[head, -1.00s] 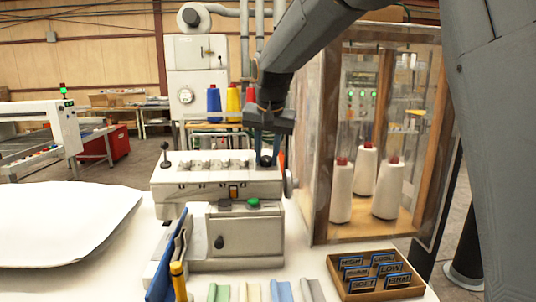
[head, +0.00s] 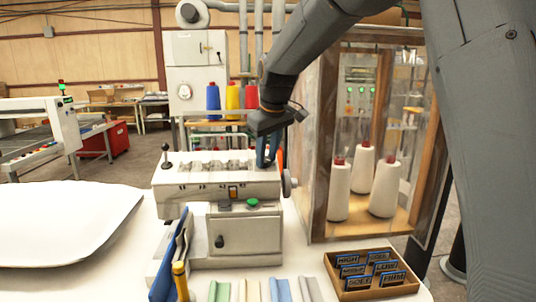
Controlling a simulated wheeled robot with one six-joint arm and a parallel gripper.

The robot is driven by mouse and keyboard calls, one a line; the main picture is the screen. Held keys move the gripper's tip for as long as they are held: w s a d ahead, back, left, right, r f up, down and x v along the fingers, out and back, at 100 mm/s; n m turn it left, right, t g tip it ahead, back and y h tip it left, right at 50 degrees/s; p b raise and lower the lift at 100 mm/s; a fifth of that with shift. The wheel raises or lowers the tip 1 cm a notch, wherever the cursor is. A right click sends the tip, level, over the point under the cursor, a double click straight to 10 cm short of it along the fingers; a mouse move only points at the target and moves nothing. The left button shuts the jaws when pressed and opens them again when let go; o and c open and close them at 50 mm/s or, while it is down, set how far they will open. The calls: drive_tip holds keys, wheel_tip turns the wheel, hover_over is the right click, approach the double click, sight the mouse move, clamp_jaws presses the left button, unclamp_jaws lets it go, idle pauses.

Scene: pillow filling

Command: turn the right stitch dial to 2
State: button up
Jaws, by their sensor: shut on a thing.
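The white sewing machine (head: 232,190) stands on the table, with a row of small stitch dials (head: 212,166) along its top. My gripper (head: 265,162) points down at the right end of that row. Its blue fingers are shut on the right stitch dial, which is mostly hidden behind them. The number that the dial points to cannot be read.
A clear cabinet with white thread cones (head: 384,188) stands close on the right. A wooden tray of labelled cards (head: 341,297) lies in front of it. A white pillow (head: 62,222) lies at left. A handwheel (head: 287,183) is on the machine's right side.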

drive_tip(key=shift+w+r+n, duration=0.1)
drive_tip(key=shift+n, duration=1.8)
drive_tip(key=o, duration=1.1)
drive_tip(key=shift+g, duration=0.3)
drive_tip(key=shift+c, duration=0.2)
drive_tip(key=b+v, duration=0.1)
drive_tip(key=v, duration=0.6)
drive_tip(key=shift+s+r+b, duration=0.2)
drive_tip(key=shift+r+b, duration=0.1)
drive_tip(key=shift+b, duration=0.1)
